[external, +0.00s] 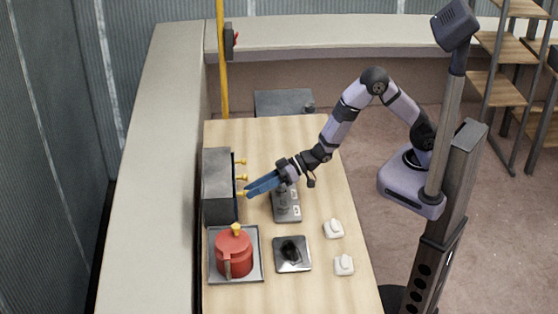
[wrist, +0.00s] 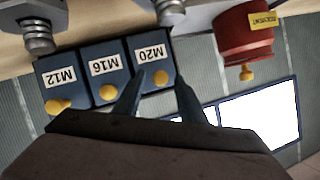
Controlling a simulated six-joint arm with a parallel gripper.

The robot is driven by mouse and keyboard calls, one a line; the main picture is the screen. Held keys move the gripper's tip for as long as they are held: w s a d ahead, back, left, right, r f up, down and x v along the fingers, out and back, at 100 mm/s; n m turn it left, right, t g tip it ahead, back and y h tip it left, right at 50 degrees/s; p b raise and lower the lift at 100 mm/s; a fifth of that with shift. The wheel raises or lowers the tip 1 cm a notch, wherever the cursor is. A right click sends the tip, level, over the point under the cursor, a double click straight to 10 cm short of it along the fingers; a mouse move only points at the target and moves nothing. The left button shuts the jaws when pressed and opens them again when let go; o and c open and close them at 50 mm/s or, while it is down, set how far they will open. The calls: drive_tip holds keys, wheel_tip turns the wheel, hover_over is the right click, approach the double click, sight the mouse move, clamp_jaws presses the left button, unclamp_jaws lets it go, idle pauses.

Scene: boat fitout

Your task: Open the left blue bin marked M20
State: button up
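The blue bin marked M20 (wrist: 148,52) is the right-hand one of three labelled bins in the wrist view, where the labels appear upside down. It has a yellow knob (wrist: 161,77) on its front and looks closed, flush with its neighbours. My gripper (wrist: 160,84) is open, with one finger on each side of that knob and small gaps visible. In the external view my gripper (external: 248,192) reaches left to the nearest yellow knob (external: 241,193) of the dark bin cabinet (external: 218,187). Its fingertips partly overlap the knob there, so contact cannot be told.
Bins M16 (wrist: 104,66) and M12 (wrist: 61,79) sit beside M20. A red pot (external: 234,253) stands on a tray (external: 255,276) close to the cabinet. A grey block (external: 287,208), a dark square plate (external: 303,263) and two white pieces (external: 333,229) lie on the wooden table.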

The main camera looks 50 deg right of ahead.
drive_tip(key=shift+a, duration=0.1)
clamp_jaws()
